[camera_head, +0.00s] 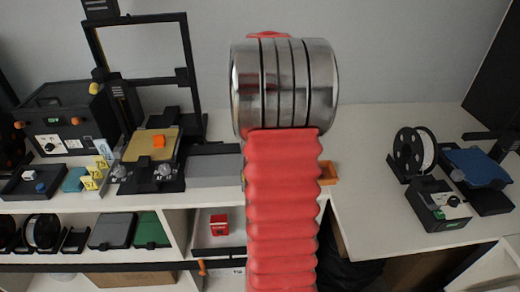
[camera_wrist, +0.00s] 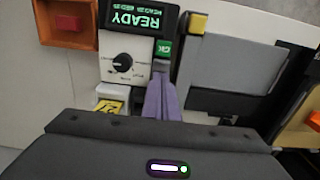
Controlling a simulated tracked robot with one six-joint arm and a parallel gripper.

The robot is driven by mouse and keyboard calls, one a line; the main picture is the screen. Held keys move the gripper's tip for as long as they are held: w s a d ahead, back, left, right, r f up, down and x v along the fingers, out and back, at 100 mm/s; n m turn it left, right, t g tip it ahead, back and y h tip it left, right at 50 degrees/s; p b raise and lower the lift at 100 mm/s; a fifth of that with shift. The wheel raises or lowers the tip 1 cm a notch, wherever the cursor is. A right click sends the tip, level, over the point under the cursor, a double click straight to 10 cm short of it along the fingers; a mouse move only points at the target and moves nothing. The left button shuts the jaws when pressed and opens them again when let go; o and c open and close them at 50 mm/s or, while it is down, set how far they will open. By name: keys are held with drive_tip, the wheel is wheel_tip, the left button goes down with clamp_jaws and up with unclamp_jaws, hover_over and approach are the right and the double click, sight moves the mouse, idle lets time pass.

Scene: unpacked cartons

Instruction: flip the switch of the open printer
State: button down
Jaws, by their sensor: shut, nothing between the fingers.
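The open printer (camera_head: 191,75) stands at the left in the head view, a black frame with a tan bed and an orange cube. In the wrist view a control panel (camera_wrist: 143,70) shows upside down, with a green READY display, a black knob (camera_wrist: 122,62) and a green OK button (camera_wrist: 164,48). Below the knob are a white piece (camera_wrist: 112,91) and a yellow label (camera_wrist: 108,106); I cannot tell whether either is the switch. Contact is unclear. My arm hides this spot in the head view.
A grey slab (camera_wrist: 232,62) lies right of the panel in the wrist view, an orange tray (camera_wrist: 68,24) left of it. In the head view, a black boxy printer (camera_head: 62,122) stands far left and another open printer (camera_head: 478,165) on the right. The right worktop's middle is clear.

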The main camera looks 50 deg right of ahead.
drive_tip(key=shift+f, duration=0.6)
idle(0.6)
wheel_tip(320, 180, up, 7)
idle(1.1)
idle(0.5)
